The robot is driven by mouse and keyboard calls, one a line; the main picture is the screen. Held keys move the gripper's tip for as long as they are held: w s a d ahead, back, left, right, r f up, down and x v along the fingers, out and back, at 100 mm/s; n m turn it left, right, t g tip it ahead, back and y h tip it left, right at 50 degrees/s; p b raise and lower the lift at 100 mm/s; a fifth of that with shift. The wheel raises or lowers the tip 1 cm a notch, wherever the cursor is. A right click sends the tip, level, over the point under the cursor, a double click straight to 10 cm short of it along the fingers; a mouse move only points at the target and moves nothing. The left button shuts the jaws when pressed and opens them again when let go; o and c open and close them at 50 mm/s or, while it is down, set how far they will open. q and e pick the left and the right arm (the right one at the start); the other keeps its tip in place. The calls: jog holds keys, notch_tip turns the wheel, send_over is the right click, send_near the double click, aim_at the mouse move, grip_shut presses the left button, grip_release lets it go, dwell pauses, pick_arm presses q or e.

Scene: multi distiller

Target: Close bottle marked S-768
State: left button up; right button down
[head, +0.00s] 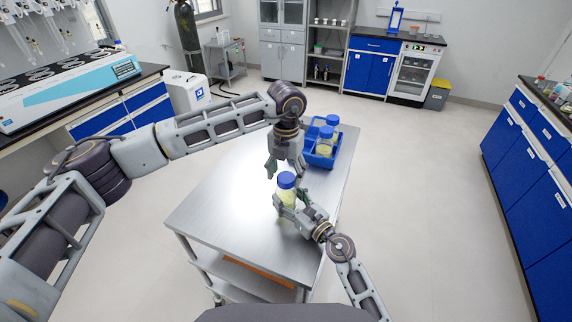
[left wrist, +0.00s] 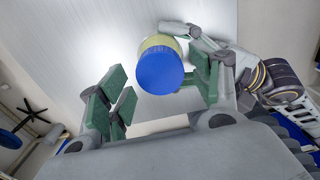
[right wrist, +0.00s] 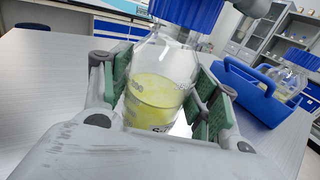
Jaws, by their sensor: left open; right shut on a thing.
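A clear bottle (right wrist: 158,85) with yellow liquid is upright between the green pads of my right gripper (head: 287,206), which is shut on its body. Its label is mostly hidden in the right wrist view; only an "S" start shows. A blue cap (head: 286,180) is on top of the bottle; whether it is tight cannot be told. The cap also shows in the left wrist view (left wrist: 161,71). My left gripper (head: 285,172) points down just above the cap. Its green-padded fingers are open, with the cap toward the right finger in the left wrist view.
A blue carrier (head: 318,160) with several blue-capped bottles (head: 326,141) stands behind on the steel cart (head: 225,210). The cart's left part is clear. Benches with blue cabinets (head: 540,170) stand at the sides.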

pick_arm(q)
jog(key=shift+f, duration=0.8)
jog(key=shift+c, duration=0.5)
jog(key=c, duration=1)
jog(key=m, duration=0.5)
jog(key=o, duration=1.2)
jog(key=shift+r, duration=0.2)
